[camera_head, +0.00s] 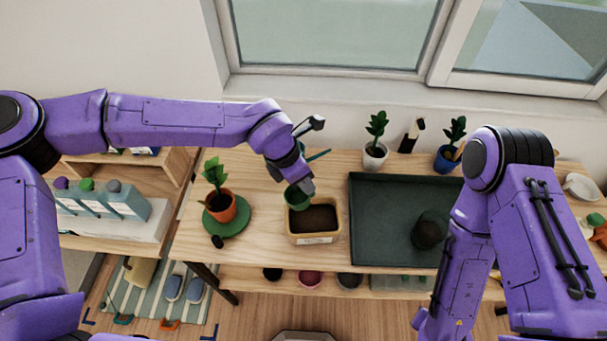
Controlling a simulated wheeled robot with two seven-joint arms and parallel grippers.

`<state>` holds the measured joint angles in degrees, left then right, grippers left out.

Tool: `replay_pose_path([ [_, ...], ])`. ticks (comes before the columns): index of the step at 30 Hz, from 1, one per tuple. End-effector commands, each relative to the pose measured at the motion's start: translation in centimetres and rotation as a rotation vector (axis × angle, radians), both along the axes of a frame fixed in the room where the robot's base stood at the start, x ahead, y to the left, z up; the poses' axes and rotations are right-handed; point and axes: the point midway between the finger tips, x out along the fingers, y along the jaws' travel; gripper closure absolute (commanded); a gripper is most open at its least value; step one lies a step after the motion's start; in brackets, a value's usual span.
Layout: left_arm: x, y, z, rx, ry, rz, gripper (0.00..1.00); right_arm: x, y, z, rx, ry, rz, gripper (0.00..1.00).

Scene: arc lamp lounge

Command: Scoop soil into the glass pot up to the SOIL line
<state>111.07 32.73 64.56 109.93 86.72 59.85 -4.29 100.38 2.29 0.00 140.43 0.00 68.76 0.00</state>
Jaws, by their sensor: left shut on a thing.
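My left gripper (303,184) is shut on a green scoop (296,198), held over the back left of the soil tub (313,239). The tub is tan with a label on its front and dark soil inside. Whether the scoop holds soil cannot be told. The glass pot (430,232) looks dark and round and stands on the right part of the dark green tray (375,190). Its SOIL line and fill level cannot be read. My right arm hangs in front of the tray's right side, and its gripper is out of view.
An orange potted plant (222,207) stands on a green saucer left of the tub. A white-potted plant (375,153) and a blue-potted plant (447,157) stand behind the tray. Several small bowls sit on the shelf below. The left part of the tray is clear.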

Motion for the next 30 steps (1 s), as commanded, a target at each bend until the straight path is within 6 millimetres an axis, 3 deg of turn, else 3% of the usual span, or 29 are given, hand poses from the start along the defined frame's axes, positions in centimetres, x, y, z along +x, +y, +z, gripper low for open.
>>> replay_pose_path([
  [3, 0.1, -0.1, 0.2, 0.149, 0.046, -0.003, 1.00, 0.0, 0.0, -0.3, 0.001, 0.001, 0.000, 0.57],
  [6, 0.0, 0.0, 0.3, 0.189, 0.065, -0.001, 1.00, 0.0, 0.0, -0.3, 0.000, 0.001, 0.000, 0.57],
  [14, 0.0, 0.0, 0.5, 0.186, 0.066, -0.001, 1.00, 0.0, 0.0, -0.3, 0.001, 0.001, 0.000, 0.57],
  [24, 0.0, 0.0, 4.3, 0.185, 0.065, 0.001, 1.00, 0.0, 0.0, -0.3, 0.001, 0.001, 0.000, 0.57],
  [30, 0.0, 0.0, 4.4, 0.184, 0.065, 0.000, 1.00, 0.0, 0.0, -0.3, 0.001, 0.001, 0.000, 0.57],
])
